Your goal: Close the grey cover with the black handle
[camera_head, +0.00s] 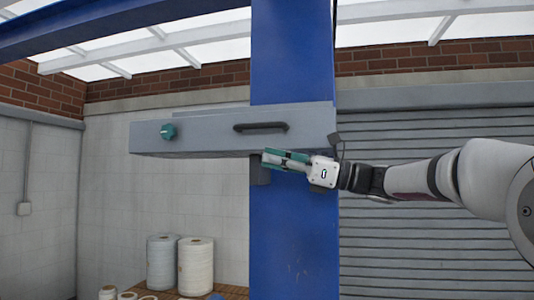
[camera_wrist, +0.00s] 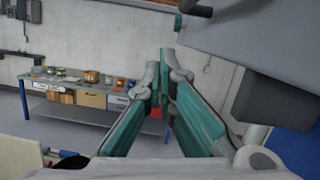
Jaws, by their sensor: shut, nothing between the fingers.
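The grey cover (camera_head: 215,132) is a long box-like panel across the blue post, with a black handle (camera_head: 260,127) on its face. A teal knob (camera_head: 168,131) is at its left end. My gripper (camera_head: 267,158) is shut and empty, just below the handle by the cover's lower edge, pointing left. I cannot tell whether it touches the cover. In the wrist view, my gripper (camera_wrist: 166,60) has its fingertips together. The cover (camera_wrist: 245,45) fills the upper right there, and part of the handle (camera_wrist: 197,8) shows at the top edge.
The blue post (camera_head: 292,235) stands behind the cover. White film rolls (camera_head: 195,265) stand on a wooden surface at lower left. A grey shutter (camera_head: 430,240) is at right. A workbench (camera_wrist: 75,110) with boxes is far off. Space left of my fingers looks clear.

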